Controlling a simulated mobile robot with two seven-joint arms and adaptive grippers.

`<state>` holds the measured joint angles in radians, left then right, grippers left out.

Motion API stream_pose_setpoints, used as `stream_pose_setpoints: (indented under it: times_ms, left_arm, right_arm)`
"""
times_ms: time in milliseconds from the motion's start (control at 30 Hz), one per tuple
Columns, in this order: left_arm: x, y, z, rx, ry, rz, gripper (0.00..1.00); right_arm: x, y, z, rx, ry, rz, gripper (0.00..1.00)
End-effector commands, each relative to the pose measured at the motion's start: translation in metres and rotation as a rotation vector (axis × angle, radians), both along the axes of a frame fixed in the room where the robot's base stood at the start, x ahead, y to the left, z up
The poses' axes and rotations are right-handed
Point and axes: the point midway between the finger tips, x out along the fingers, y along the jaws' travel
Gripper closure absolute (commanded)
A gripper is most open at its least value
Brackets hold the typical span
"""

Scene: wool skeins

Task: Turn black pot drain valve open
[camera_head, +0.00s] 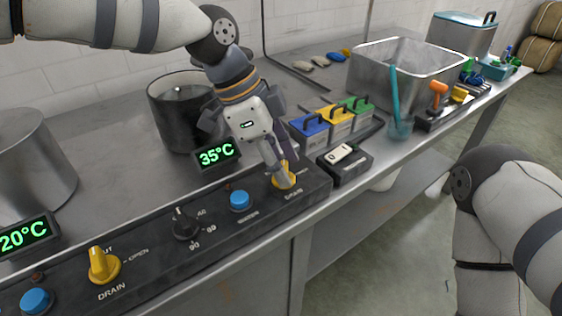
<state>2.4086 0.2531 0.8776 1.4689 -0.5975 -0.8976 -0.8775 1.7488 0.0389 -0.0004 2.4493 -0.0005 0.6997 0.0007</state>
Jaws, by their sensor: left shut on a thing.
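The black pot (166,112) stands on the steel bench behind the display reading 35°C (217,154). Its yellow drain valve knob (291,181) is at the right end of the black control panel, above a DRAIN label. My left gripper (284,178) reaches down onto this knob and is shut on it. The fingers cover much of the knob, so its pointing direction is hard to tell. My right arm is at the right edge, over the floor; its gripper is out of view.
A second yellow drain knob (104,264), a black dial (185,222) and a blue button (240,200) sit along the panel. A black box (345,165), colored cases (337,123) and a steel basin (402,78) stand to the right.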

Motion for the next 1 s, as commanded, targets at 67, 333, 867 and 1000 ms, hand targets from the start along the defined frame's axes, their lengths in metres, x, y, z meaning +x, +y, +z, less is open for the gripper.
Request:
stream_pose_setpoints:
  times_ms: [67, 333, 867, 1000]
  left_arm:
    - [0.001, 0.000, -0.005, -0.001, 0.006, -0.067, 0.91]
    - [0.003, -0.001, -0.004, 0.000, 0.004, -0.326, 0.91]
    - [0.004, -0.002, -0.003, 0.001, 0.001, -0.764, 0.91]
    - [0.004, -0.002, -0.002, 0.001, 0.000, -0.838, 0.91]
  right_arm:
    - [-0.005, 0.000, -0.006, 0.000, 0.018, 0.000, 0.60]
    - [-0.016, 0.000, -0.017, 0.000, 0.056, 0.002, 0.60]
    - [-0.032, 0.000, -0.035, -0.001, 0.106, 0.004, 0.60]
    - [-0.034, 0.000, -0.037, -0.001, 0.113, 0.004, 0.60]
